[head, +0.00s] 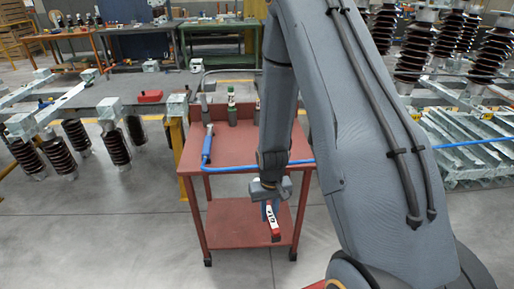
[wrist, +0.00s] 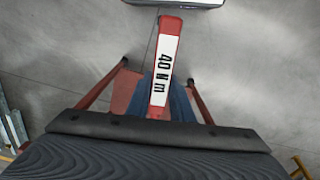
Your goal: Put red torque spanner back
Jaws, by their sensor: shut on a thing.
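The red torque spanner (head: 274,222) hangs from my gripper (head: 268,200) in front of the red trolley, tilted with its end pointing down. Its white label reads "40 Nm" in the wrist view, where the spanner (wrist: 167,40) stretches away from the camera. My gripper is shut on it; blue jaw parts show beside it in the wrist view. The red trolley (head: 229,147) has a top surface and a lower shelf (head: 228,226). My arm hides the trolley's right part. I cannot make out a marked place for the spanner.
Dark insulators (head: 115,145) stand left, and more (head: 415,50) stand right. Workbenches (head: 145,45) line the back. Grey floor around the trolley's front is clear.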

